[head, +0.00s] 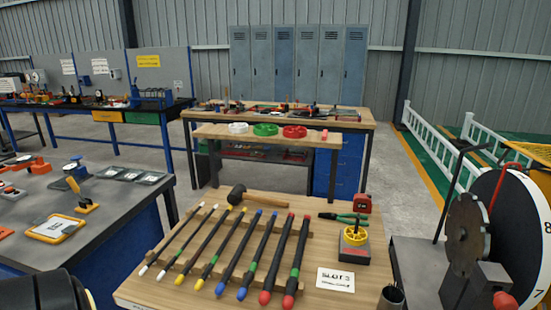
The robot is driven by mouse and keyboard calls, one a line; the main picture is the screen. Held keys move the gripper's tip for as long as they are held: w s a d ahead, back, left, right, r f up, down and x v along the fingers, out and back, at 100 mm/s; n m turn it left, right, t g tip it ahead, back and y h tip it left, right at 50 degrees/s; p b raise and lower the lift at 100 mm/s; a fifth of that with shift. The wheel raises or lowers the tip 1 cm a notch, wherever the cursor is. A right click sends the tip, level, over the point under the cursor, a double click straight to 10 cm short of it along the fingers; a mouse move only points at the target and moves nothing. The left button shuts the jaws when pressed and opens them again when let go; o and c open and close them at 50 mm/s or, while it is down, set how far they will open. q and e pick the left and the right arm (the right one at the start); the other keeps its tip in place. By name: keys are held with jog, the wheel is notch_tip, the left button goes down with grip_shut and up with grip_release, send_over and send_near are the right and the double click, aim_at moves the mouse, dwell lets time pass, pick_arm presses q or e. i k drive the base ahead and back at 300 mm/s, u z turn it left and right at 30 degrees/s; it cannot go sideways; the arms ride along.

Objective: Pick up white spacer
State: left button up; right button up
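A white ring-shaped piece (238,127), which looks like the white spacer, lies at the left of the top of a narrow wooden bench (209,131). A green ring (265,130) and a red ring (294,132) lie to its right in a row. All three are small and far off in the head view, and nothing touches the white one. Neither of my grippers can be made out. A dark rounded part at the lower left edge may be part of my arm.
A wooden table (150,299) in front holds colour-tipped bars, a mallet (257,196), green-handled pliers (343,217), a yellow spool (355,236) and a card (335,280). A grey workbench (120,196) stands left, a large dial (515,235) right. Floor shows between the table and narrow bench.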

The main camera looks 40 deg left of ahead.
aim_at(236, 127)
jog(key=u, duration=3.75)
jog(key=i, duration=1.25)
jog(key=z, duration=3.65)
